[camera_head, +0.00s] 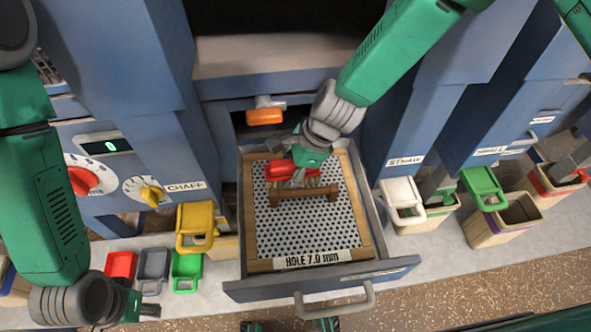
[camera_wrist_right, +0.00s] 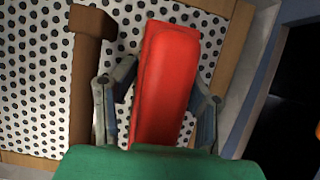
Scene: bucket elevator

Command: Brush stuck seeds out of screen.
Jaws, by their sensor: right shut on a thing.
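The screen (camera_head: 300,232) is a perforated plate in a wooden frame labelled "HOLE 7.0 mm", lying in a pulled-out drawer. My right gripper (camera_head: 299,178) is over its upper middle, shut on a red brush (camera_head: 279,171). In the right wrist view, the red brush (camera_wrist_right: 168,75) sits between both fingers of the right gripper (camera_wrist_right: 158,108). Bristle contact with the plate is hidden. A brown bar (camera_head: 305,196) stands across the screen just in front of the brush. My left gripper (camera_head: 145,311) is low at left, away from the screen; its finger opening is unclear. Stuck seeds cannot be made out.
The blue drawer front (camera_head: 325,283) has a grey handle (camera_head: 335,304). A yellow scoop (camera_head: 196,224) and red, grey and green small scoops stand left. A white scoop (camera_head: 402,198) and several bins stand right. An orange handle (camera_head: 265,116) is above the drawer.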

